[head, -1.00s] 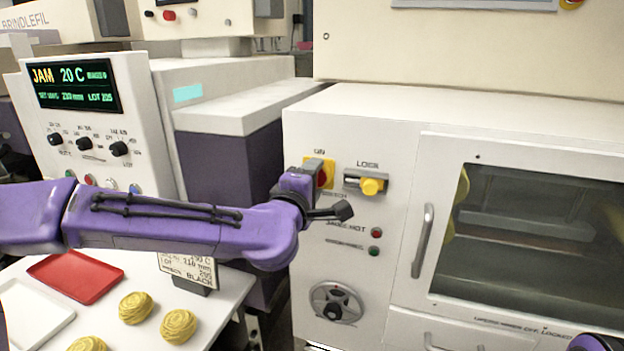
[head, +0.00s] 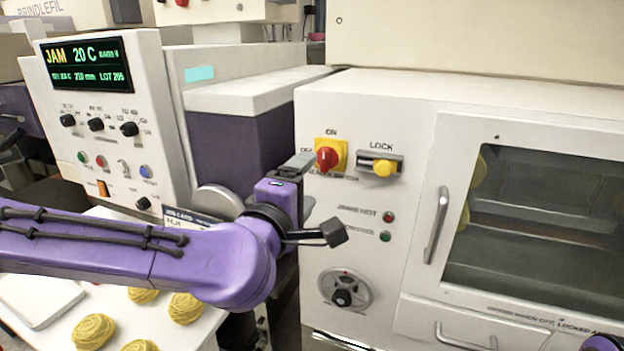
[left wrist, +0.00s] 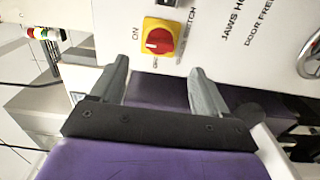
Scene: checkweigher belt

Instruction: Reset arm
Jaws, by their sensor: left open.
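My left gripper (head: 308,184) is open and empty in the head view, just in front of the white machine's panel, below and left of the red rotary switch (head: 328,158) on its yellow plate. In the left wrist view the two grey fingers of the left gripper (left wrist: 157,72) stand apart with nothing between them. The red switch (left wrist: 159,41) lies beyond the fingertips there, and I see no contact. My purple left arm (head: 150,252) reaches in from the left. A piece of my right arm (head: 605,343) shows at the lower right corner; its gripper is out of view.
A yellow lock knob (head: 384,168), a door handle (head: 436,225) and a handwheel (head: 344,290) are on the white machine. A control box with a JAM display (head: 87,65) stands left. Below my arm, a table holds yellow coils (head: 94,331) and a white tray (head: 38,300).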

